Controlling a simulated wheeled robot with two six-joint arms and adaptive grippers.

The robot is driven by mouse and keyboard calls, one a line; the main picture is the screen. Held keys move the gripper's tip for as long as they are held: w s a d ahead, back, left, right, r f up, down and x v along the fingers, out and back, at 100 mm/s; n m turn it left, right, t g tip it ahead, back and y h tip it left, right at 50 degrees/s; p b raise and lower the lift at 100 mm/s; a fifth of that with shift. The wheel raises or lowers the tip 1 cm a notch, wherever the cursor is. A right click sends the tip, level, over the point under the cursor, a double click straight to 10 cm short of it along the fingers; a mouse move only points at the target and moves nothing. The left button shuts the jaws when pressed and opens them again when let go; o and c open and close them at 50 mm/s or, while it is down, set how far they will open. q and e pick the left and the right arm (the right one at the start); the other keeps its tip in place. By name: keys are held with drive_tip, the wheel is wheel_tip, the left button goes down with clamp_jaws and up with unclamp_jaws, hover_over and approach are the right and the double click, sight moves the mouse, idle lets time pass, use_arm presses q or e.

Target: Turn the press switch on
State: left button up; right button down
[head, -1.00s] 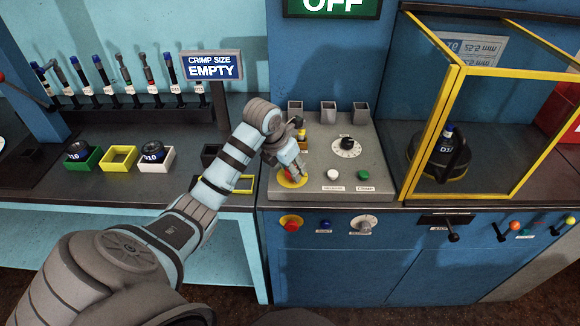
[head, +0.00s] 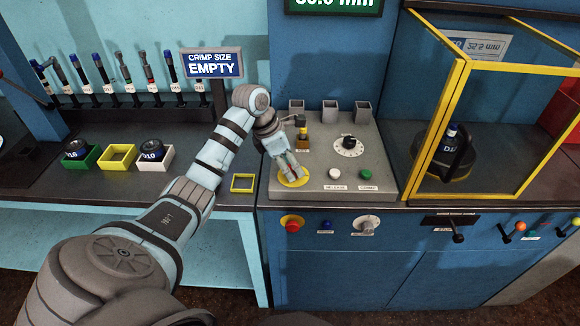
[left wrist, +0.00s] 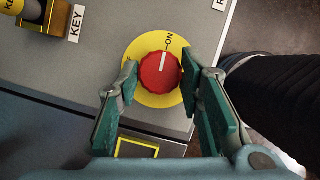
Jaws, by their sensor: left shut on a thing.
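The press switch is a red round knob (left wrist: 160,73) on a yellow disc (left wrist: 141,53). In the left wrist view its white line points to the word ON. The yellow disc (head: 304,182) shows in the head view at the front left of the grey press panel (head: 316,187); the knob is mostly hidden there by my fingers. My left gripper (left wrist: 160,85) is shut on the knob, one finger at each side. The green display (head: 335,3) at the top shows a reading ending in "mm", partly cut off. My right gripper is not in view.
A key with a yellow head (head: 303,133) stands behind the knob. A black dial (head: 348,142), a white button (head: 335,173) and a green button (head: 365,174) are to the right. A yellow-framed guard (head: 437,125) stands further right.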

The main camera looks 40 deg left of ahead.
sight(281, 178)
use_arm(q)
drive_tip(key=shift+m, duration=0.5)
drive_tip(key=o, duration=1.2)
drive_tip(key=shift+c, duration=0.2)
drive_tip(key=v, duration=0.7)
drive_tip(key=shift+r, duration=0.3)
